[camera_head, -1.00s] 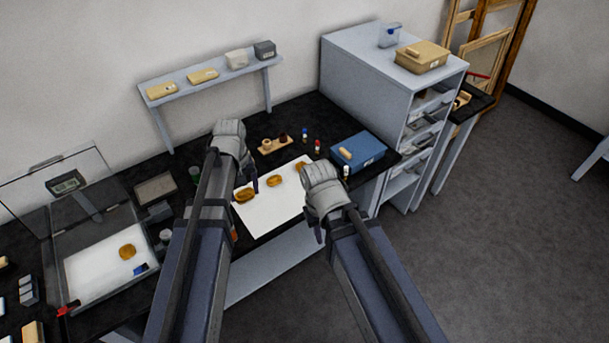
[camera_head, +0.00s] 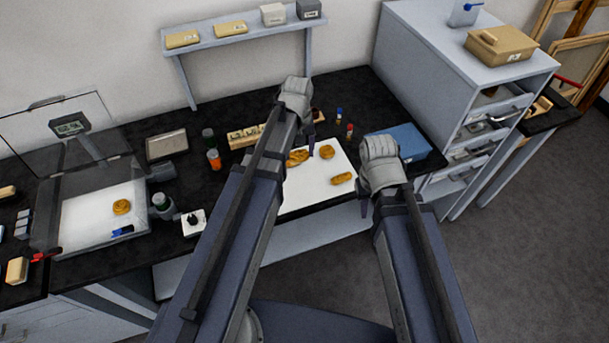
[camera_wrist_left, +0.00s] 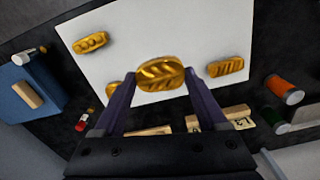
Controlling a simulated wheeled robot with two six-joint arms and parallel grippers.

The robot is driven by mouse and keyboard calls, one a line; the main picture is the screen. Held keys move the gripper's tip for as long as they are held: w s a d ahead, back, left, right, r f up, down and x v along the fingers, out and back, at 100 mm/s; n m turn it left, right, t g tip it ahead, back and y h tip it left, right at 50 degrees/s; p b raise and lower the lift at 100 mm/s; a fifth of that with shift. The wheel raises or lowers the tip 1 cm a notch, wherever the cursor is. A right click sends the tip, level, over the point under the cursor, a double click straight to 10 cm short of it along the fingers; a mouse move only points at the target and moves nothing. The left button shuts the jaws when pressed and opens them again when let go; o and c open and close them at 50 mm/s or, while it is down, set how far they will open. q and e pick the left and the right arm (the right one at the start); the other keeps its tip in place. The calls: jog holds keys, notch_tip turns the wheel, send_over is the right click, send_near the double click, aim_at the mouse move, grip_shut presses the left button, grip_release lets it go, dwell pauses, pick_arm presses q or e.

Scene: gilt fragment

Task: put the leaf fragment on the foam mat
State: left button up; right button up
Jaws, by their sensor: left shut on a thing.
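My left gripper (camera_wrist_left: 160,86) is shut on a gold, oval leaf fragment (camera_wrist_left: 162,73) with raised leaf veins. The fragment shows against a white sheet, taken as the foam mat (camera_wrist_left: 150,25); whether it touches the mat is unclear. The left gripper (camera_head: 311,140) is over the mat (camera_head: 305,197) in the head view, its arm hiding part of the mat. Other gold fragments lie on the mat: one (camera_wrist_left: 92,42) near a corner, one (camera_wrist_left: 225,67) at the right, one partly hidden (camera_wrist_left: 113,90). My right gripper (camera_head: 366,205) is beside the mat's right edge, its fingertips unclear.
A blue box (camera_head: 408,142) stands behind my right gripper. Small bottles (camera_head: 349,131) and a lettered wooden strip (camera_head: 243,136) are behind the mat. At the left, a clear-lidded case holds another gold piece (camera_head: 121,207) on a white base. A shelf (camera_head: 235,40) hangs above.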

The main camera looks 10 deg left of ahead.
aim_at(298, 175)
pick_arm(q)
jog(key=shift+w+f, duration=0.2)
jog(key=shift+w+a+r, duration=0.1)
jog(key=shift+a, duration=0.2)
jog(key=shift+w, duration=0.15)
notch_tip(298, 175, down, 10)
jog(key=b, duration=1)
jog(key=shift+f, duration=0.25)
jog(key=o, duration=1.2)
jog(key=shift+r, duration=0.1)
jog(key=shift+o, duration=0.2)
jog(key=shift+r, duration=0.15)
